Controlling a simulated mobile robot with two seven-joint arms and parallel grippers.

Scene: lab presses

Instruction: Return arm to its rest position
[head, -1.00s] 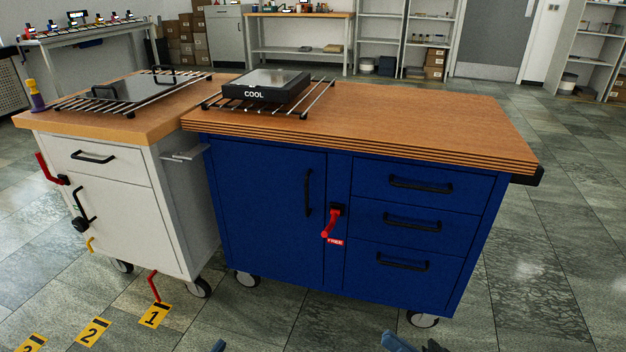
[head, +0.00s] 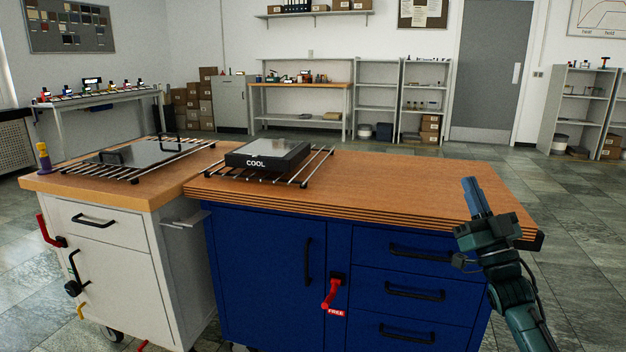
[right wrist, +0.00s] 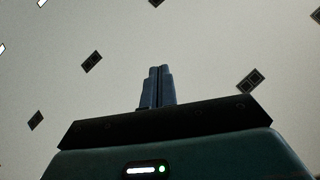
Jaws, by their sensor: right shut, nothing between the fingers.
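My right gripper (head: 474,197) is raised in front of the right end of the blue cabinet's wooden top, pointing upward. Its fingers are together and empty. In the right wrist view the closed fingers (right wrist: 158,86) point at a pale surface with dark diamond-shaped marks, and nothing is between them. My right arm comes up from the lower right of the head view. My left gripper does not show in the head view.
The blue cabinet (head: 262,270) has a red lever (head: 331,293) marked FREE. A black plate marked COOL (head: 268,155) sits on a wire rack on its top. The white cabinet (head: 115,255) stands at left, with another rack and plate (head: 130,153). Floor at right is clear.

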